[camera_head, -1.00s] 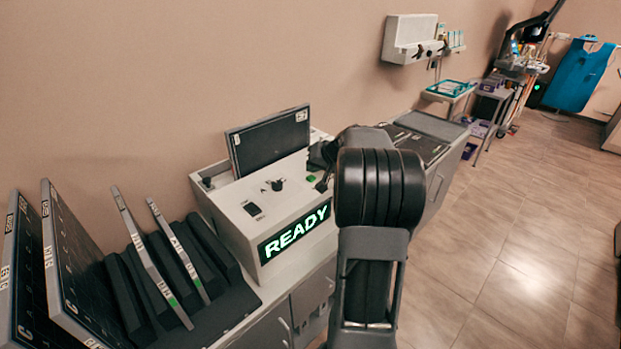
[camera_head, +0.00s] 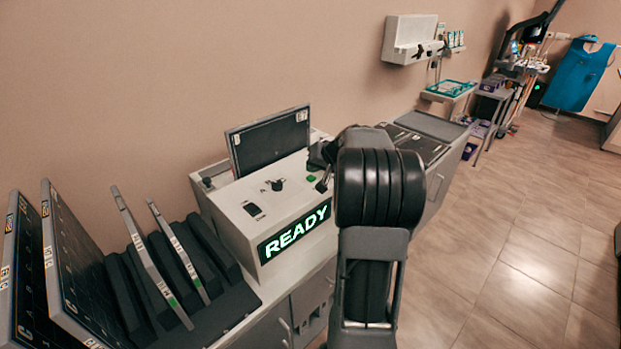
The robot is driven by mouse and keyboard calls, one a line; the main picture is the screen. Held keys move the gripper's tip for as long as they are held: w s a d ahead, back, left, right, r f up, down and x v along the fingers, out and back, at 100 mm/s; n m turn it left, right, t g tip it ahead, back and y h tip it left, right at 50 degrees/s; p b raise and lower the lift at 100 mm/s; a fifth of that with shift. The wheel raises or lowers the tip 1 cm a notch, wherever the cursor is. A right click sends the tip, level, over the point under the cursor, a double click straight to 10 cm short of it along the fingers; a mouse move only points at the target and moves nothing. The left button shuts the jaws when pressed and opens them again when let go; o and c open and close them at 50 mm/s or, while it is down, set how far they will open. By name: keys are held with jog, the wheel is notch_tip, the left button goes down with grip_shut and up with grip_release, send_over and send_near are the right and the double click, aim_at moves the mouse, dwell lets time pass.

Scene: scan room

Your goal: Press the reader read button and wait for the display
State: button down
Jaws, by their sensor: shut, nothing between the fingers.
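The reader (camera_head: 228,208) is a pale box on the counter with a dark panel standing upright in its top. Its front display (camera_head: 295,232) is lit and reads READY in green-white letters. A small green button (camera_head: 310,177) is on the right of its top face, beside a dark knob (camera_head: 276,185) and a dark rocker switch (camera_head: 254,210). My gripper (camera_head: 322,186) is shut and points down just right of the green button, close to it. I cannot tell whether it touches anything. My arm hides the reader's right end.
A dark rack (camera_head: 232,306) with several upright plates stands left of the reader. Grey cabinets (camera_head: 312,295) run below. A wall-mounted box (camera_head: 408,38), small carts and a blue apron (camera_head: 578,75) are farther back. The tiled floor (camera_head: 500,250) at right is clear.

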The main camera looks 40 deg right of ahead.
aim_at(313, 177)
jog(key=shift+f+b, duration=0.95)
jog(key=shift+b, duration=0.4)
dwell(0.8)
jog(key=shift+r, duration=0.1)
dwell(0.3)
jog(key=shift+r+p, duration=0.5)
jog(key=shift+r, duration=0.35)
jog(key=shift+r, duration=0.1)
jog(key=shift+r+p, duration=1.5)
jog(key=shift+r, duration=0.95)
